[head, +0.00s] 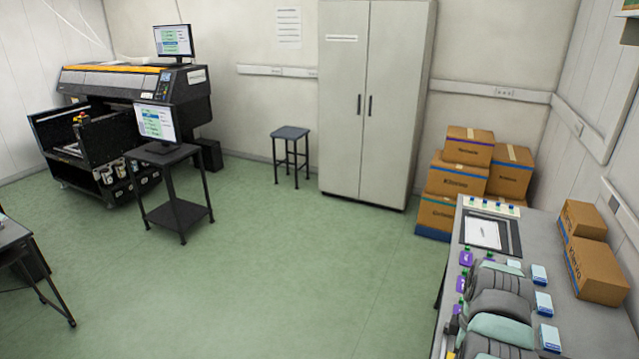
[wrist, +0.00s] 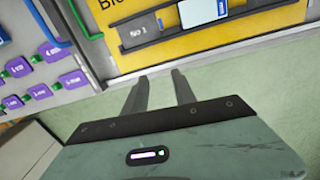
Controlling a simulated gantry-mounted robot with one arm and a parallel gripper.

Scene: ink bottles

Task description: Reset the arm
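My gripper (wrist: 160,76) shows in the wrist view with its two dark fingers apart and nothing between them. The fingertips point toward a yellow panel (wrist: 215,42) with a dark slot marked "NO 1". A grey block (wrist: 146,31) and a white-and-blue piece (wrist: 203,10) are in that slot. I cannot tell how far the tips are from the panel. My grey and teal arm shows over the table in the head view, where I cannot make out the fingers. Purple-labelled items (wrist: 72,81) are at left in the wrist view.
In the head view, the grey table (head: 535,235) holds blue-and-white boxes (head: 540,274), purple bottles (head: 466,258) and cardboard boxes (head: 595,270). More cardboard boxes (head: 460,177) are stacked behind. A stool (head: 290,133), cabinet (head: 375,100) and printer (head: 120,90) stand farther back. The green floor (head: 290,260) is clear.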

